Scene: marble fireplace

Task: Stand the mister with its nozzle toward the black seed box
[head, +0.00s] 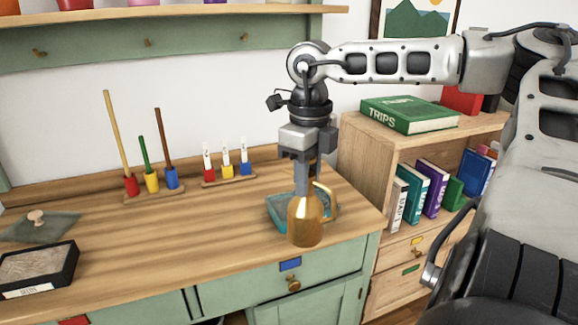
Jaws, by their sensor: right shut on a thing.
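The mister (304,225) is a brass-coloured bottle, upright at the right end of the green cabinet's wooden top. Its curved handle points right in the head view; its nozzle is hidden behind my gripper. My right gripper (302,182) points straight down and is shut on the mister's upper part. I cannot tell whether the mister's base touches the top or hangs just above it. The black seed box (62,272), with a white label and grey contents, sits at the far left front. My left gripper is out of view.
A teal tray (279,208) lies right behind the mister. Coloured holders with sticks (152,181) and a rack of small labelled tubes (228,172) stand at the back. A grey-green cloth (38,230) lies behind the seed box. The middle of the top is clear.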

